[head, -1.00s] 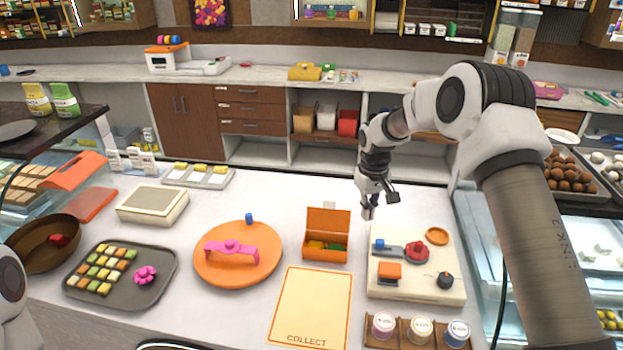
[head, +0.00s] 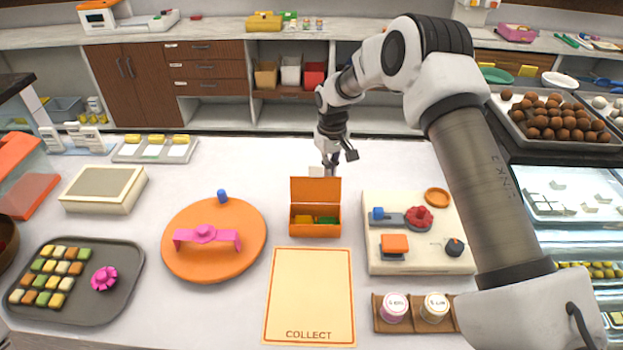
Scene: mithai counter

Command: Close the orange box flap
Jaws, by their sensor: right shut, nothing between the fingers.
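The orange box (head: 315,230) stands on the white counter in the middle of the head view. Its flap (head: 316,190) is up, standing nearly upright at the back edge. Yellow and green pieces (head: 316,220) show inside. My right gripper (head: 331,170) is shut and empty, pointing down just behind the raised flap; its tips are partly hidden near the flap's top edge. I cannot tell whether it touches the flap. My left gripper is out of the picture.
A yellow COLLECT mat (head: 310,295) lies in front of the box. A round orange lid with a pink handle (head: 215,258) is to the left. A cream board with knobs (head: 418,260) is to the right. A grey tray (head: 105,305) holds sweets at far left.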

